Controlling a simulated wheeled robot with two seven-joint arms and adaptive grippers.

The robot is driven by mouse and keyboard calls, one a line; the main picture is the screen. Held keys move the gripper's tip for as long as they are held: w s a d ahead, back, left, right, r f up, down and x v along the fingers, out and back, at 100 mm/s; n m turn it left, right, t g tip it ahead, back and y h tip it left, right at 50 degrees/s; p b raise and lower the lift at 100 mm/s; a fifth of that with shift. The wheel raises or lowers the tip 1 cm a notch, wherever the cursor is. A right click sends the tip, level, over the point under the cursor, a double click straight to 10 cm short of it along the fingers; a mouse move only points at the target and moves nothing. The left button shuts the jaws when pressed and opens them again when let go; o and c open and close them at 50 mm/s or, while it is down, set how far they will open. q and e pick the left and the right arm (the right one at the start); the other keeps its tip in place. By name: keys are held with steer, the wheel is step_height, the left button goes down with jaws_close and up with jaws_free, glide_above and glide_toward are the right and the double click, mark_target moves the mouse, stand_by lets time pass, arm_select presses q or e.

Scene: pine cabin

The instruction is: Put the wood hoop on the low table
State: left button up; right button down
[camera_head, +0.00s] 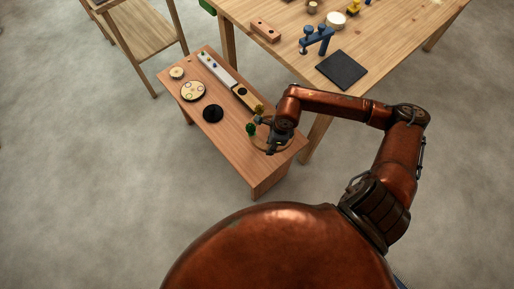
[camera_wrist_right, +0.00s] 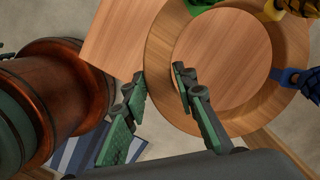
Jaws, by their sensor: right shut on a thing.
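The low table (camera_head: 232,148) is a small wooden table in the middle of the head view. My right gripper (camera_head: 268,142) is over its near right end. It is shut on the rim of the wood hoop (camera_head: 287,149), which is partly hidden by the gripper in the head view. In the right wrist view the two fingers (camera_wrist_right: 160,88) stand either side of the pale wooden rim of the hoop (camera_wrist_right: 158,60). I cannot tell whether the hoop touches the tabletop. My left gripper is not in view.

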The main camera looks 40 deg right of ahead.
steer(key=b, duration=0.1)
glide_above(260, 159)
step_height(260, 159, down, 5)
steer(key=shift+d+r, duration=0.15)
step_height(260, 159, down, 3)
steer(key=shift+b, duration=0.85)
steer(key=c, duration=1.8)
jaws_free()
steer(key=shift+c, duration=0.2)
steer(key=shift+o, duration=1.3)
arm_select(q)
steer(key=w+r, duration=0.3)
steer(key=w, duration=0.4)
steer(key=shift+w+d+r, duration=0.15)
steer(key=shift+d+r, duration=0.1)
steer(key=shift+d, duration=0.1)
